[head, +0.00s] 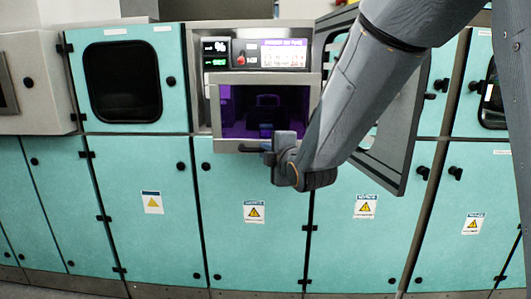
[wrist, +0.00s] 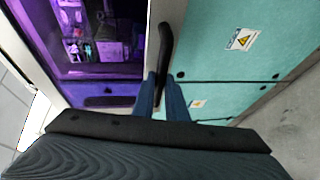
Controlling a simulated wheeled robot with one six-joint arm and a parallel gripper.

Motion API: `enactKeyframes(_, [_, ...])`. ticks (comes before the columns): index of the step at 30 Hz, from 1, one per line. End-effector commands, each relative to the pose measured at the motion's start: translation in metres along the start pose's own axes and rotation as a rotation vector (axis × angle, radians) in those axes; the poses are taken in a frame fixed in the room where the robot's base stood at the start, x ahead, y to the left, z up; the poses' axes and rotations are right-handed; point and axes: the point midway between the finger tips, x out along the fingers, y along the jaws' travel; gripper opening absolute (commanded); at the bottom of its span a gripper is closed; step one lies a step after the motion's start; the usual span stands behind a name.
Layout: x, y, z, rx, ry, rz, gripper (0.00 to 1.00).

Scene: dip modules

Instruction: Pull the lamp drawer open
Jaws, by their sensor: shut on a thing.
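The lamp drawer (head: 228,146) has a silver frame around a dark window lit purple, below a small control panel. In the wrist view its pale frame (wrist: 135,90) and purple window (wrist: 100,40) show at the left. Its black bar handle (wrist: 165,50) runs along the frame; in the head view the left end of the handle (head: 249,149) shows. My gripper (head: 268,150) is at the drawer's lower edge; in the wrist view its two blue fingers (wrist: 162,92) are shut on the handle, one on each side.
The control panel (head: 260,53) has small displays and a red button. A grey-framed door (head: 408,125) stands swung open at the right, close to my arm. Teal cabinet doors (head: 240,230) with black knobs and warning labels lie below. Grey floor (wrist: 290,120) shows in the wrist view.

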Motion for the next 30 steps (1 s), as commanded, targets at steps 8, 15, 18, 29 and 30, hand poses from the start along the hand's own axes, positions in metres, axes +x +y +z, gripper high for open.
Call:
enactKeyframes(8, [-0.0026,-0.0014,-0.0030,-0.001,0.002,-0.001,0.00])
enactKeyframes(15, [-0.0026,-0.0014,-0.0038,0.000,0.003,-0.002,0.00])
enactKeyframes(18, [-0.0026,-0.0014,-0.0040,0.000,0.003,-0.002,0.16])
enactKeyframes(29, [-0.0026,-0.0008,-0.0039,0.000,0.003,0.000,0.31])
enactKeyframes(30, [-0.0032,-0.0007,-0.0038,0.000,0.003,0.000,0.31])
